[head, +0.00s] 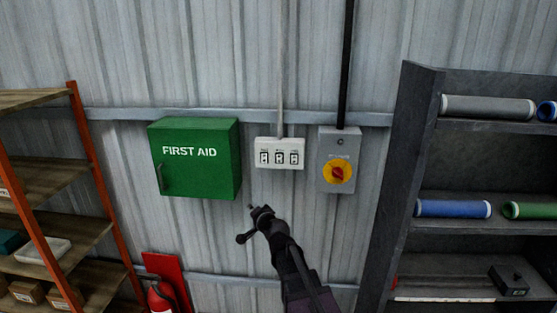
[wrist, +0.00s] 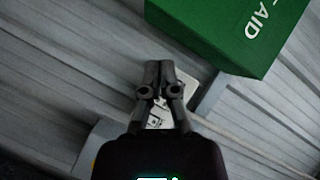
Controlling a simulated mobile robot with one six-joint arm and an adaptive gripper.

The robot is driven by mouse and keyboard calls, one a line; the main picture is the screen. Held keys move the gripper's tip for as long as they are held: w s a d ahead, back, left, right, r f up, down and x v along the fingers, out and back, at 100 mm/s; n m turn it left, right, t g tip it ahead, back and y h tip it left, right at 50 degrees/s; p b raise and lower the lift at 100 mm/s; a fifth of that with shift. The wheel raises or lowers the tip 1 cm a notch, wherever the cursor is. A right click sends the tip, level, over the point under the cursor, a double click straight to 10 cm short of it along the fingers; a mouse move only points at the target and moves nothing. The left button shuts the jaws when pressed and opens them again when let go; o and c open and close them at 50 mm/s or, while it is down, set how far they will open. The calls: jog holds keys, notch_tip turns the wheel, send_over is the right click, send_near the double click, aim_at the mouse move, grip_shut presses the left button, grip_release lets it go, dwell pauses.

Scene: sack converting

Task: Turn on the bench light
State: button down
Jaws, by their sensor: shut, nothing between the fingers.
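A white switch panel (head: 279,146) with three rocker switches in a row is mounted on the corrugated wall, with a conduit running up from it. The small labels by the switches are too small to read, so I cannot tell which one is the bench light. My gripper (head: 251,208) is shut and empty, below and a little left of the panel in the head view, apart from it in the picture. In the wrist view my gripper (wrist: 159,66) covers much of the white panel (wrist: 193,84), and its switches are mostly hidden.
A green first aid box (head: 195,158) juts out from the wall left of the panel; it also shows in the wrist view (wrist: 220,28). A grey box with a yellow and red rotary switch (head: 338,173) is on the right. Shelves stand at both sides. A fire extinguisher (head: 160,297) is low left.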

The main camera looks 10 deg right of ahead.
aim_at(279, 156)
jog(key=w+d+r+m+t+h, duration=0.3)
jog(key=w+d+r+m+h, duration=0.2)
jog(key=m, duration=0.8)
jog(key=shift+d+r+h+p, duration=0.35)
jog(key=shift+d+r+h, duration=0.65)
jog(key=shift+d+h, duration=1.25)
jog(key=shift+w+a+h, duration=0.1)
jog(key=shift+a+h, duration=0.15)
jog(key=x, duration=0.4)
jog(key=p+x, duration=0.1)
jog(key=x, duration=0.9)
jog(key=shift+r+p, duration=0.25)
jog(key=shift+p, duration=0.1)
jog(key=shift+w+r, duration=0.15)
jog(key=shift+w, duration=0.05)
jog(key=shift+s, duration=0.2)
